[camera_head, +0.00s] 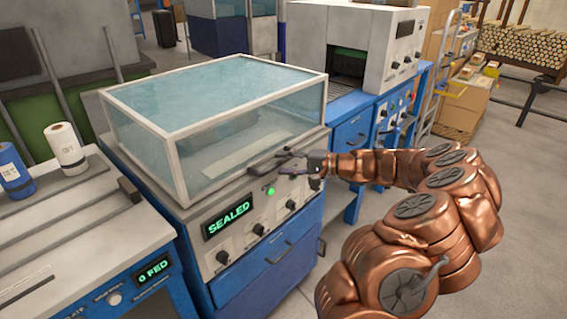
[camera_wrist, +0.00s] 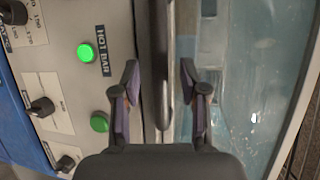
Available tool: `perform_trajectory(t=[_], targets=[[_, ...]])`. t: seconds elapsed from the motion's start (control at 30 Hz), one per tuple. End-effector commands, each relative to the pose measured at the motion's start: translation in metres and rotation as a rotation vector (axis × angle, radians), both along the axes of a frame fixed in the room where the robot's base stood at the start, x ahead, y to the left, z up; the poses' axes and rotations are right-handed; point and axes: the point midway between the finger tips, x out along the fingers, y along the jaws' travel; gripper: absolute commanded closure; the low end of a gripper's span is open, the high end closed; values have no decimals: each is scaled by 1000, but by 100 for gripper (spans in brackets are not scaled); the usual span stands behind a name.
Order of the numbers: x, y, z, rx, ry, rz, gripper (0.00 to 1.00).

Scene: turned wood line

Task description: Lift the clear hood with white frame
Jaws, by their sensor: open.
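The clear hood with a white frame (camera_head: 215,125) sits down on the blue and grey sealing machine (camera_head: 240,275). A dark bar handle (camera_head: 262,166) runs along its front lower edge. My gripper (camera_head: 288,163) is at this handle, near its right part. In the wrist view, my gripper (camera_wrist: 160,80) is open, with one finger on each side of the dark handle (camera_wrist: 161,45). Gaps show between the fingers and the bar. The hood's clear panel (camera_wrist: 245,80) fills the right side of that view.
The machine's display (camera_head: 228,217) reads SEALED, and a green light (camera_head: 270,190) is lit above several knobs. A neighbouring machine with a white roll (camera_head: 65,148) and a blue roll (camera_head: 15,172) stands at left. A white tunnel machine (camera_head: 365,50) stands behind at right.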

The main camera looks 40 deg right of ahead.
Motion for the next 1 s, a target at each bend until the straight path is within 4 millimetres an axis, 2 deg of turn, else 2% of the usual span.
perform_trajectory(t=[0.37, 0.8, 1.0], targets=[[5, 5, -1, 1, 1, 1, 57], [5, 4, -1, 0, 0, 1, 100], [5, 4, -1, 1, 1, 1, 100]])
